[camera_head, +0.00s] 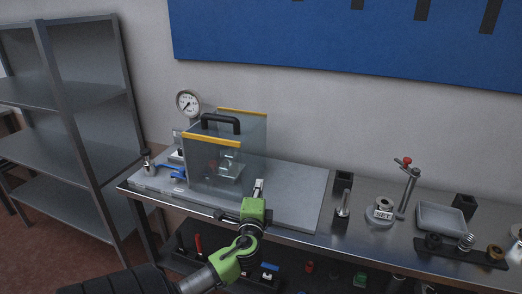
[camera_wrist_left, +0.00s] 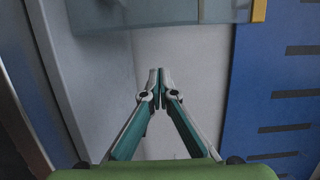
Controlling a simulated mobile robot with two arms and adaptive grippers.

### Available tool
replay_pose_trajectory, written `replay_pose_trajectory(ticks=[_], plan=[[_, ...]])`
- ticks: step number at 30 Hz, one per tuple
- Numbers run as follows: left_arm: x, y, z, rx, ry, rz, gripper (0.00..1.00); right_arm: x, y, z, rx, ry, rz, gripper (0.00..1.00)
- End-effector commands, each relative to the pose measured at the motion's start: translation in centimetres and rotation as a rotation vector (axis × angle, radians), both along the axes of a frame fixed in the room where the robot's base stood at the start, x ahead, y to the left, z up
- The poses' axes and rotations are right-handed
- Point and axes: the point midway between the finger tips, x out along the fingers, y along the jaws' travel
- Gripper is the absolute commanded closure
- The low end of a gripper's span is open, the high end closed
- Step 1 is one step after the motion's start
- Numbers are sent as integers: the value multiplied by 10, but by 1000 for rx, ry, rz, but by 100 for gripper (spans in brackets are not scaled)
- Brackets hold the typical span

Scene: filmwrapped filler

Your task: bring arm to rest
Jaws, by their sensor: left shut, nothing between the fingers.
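My left arm comes in from the bottom left in the head view. My left gripper (camera_head: 258,187) is above the front part of the grey plate, in front of the clear box. In the left wrist view the gripper (camera_wrist_left: 160,72) has its fingertips together with nothing between them. Pale wall and the blue board (camera_wrist_left: 275,100) show beyond the fingers. My right gripper is in neither view.
The clear box (camera_head: 208,165) with black handle and yellow edges stands on the grey plate (camera_head: 298,190) on the metal bench. A gauge (camera_head: 188,103) stands behind it. A lever tool (camera_head: 408,185), a grey tray (camera_head: 440,218) and small parts lie right. Empty shelves (camera_head: 85,150) stand left.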

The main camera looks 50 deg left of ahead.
Motion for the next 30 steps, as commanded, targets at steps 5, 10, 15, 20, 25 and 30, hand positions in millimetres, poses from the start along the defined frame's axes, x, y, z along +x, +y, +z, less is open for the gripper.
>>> replay_pose_trajectory(ticks=[5, 10, 15, 20, 25, 30], plan=[[-17, -18, -2, -1, 0, -2, 100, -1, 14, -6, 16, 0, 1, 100], [-22, -23, 1, 1, -1, 0, 100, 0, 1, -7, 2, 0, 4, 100], [-22, -23, 1, 1, -1, -1, 100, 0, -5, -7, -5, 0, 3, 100], [-29, -34, -17, -81, 4, 9, 100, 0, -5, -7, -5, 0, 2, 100], [-63, -87, -87, -431, 44, 64, 100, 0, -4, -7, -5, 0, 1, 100], [-115, -179, -158, -849, 156, 142, 100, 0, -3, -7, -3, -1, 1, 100]])
